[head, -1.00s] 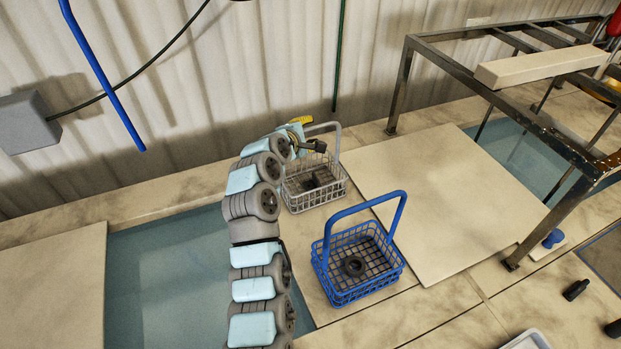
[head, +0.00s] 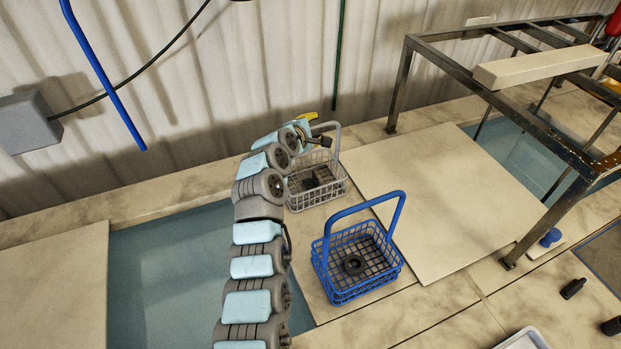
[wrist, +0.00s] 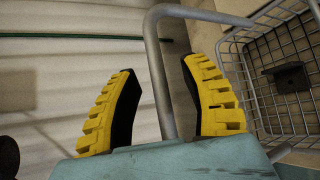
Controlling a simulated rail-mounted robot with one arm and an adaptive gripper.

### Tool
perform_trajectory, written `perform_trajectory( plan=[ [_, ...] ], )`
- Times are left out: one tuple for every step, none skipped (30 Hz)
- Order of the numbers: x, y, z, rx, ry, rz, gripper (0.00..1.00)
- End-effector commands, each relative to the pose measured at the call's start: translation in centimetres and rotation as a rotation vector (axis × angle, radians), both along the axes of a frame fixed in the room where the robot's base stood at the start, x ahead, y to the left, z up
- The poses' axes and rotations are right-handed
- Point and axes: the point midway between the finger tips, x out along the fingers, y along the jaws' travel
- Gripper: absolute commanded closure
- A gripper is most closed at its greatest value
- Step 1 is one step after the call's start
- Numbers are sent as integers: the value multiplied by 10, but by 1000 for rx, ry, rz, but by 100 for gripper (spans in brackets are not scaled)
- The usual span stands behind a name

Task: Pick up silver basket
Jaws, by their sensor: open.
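The silver basket (head: 318,189) stands upright on the ledge between the tank and the pale board in the head view, with a dark part inside. In the wrist view its wire body (wrist: 285,75) is at the right, and its handle (wrist: 161,75) runs between the two yellow fingers. My gripper (wrist: 167,100) is open around the handle, with a gap visible on each side. In the head view my gripper (head: 310,122) is at the handle's top left; one yellow fingertip shows, and the rest is hidden by my arm.
A blue basket (head: 338,287) with a dark ring stands just in front of the silver one, its handle raised. A liquid-filled tank (head: 165,270) lies left. A pale board (head: 450,205) and a metal frame (head: 400,80) are to the right. The corrugated wall (head: 250,60) is close behind.

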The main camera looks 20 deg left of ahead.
Motion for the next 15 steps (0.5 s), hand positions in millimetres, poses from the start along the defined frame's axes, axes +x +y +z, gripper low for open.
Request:
perform_trajectory(
  plan=[
    [0, 0, 0, 0, 0, 0, 63],
    [0, 0, 0, 0, 0, 0, 71],
    [0, 0, 0, 0, 0, 0, 83],
    [0, 0, 0, 0, 0, 0, 92],
    [0, 0, 0, 0, 0, 0, 100],
    [0, 0, 0, 0, 0, 0, 100],
    [0, 0, 0, 0, 0, 0, 100],
    [0, 0, 0, 0, 0, 0, 100],
    [0, 0, 0, 0, 0, 0, 100],
    [0, 0, 0, 0, 0, 0, 100],
    [0, 0, 0, 0, 0, 0, 100],
    [0, 0, 0, 0, 0, 0, 100],
    [0, 0, 0, 0, 0, 0, 100],
    [0, 0, 0, 0, 0, 0, 100],
    [0, 0, 1, 0, 0, -1, 100]
  ],
)
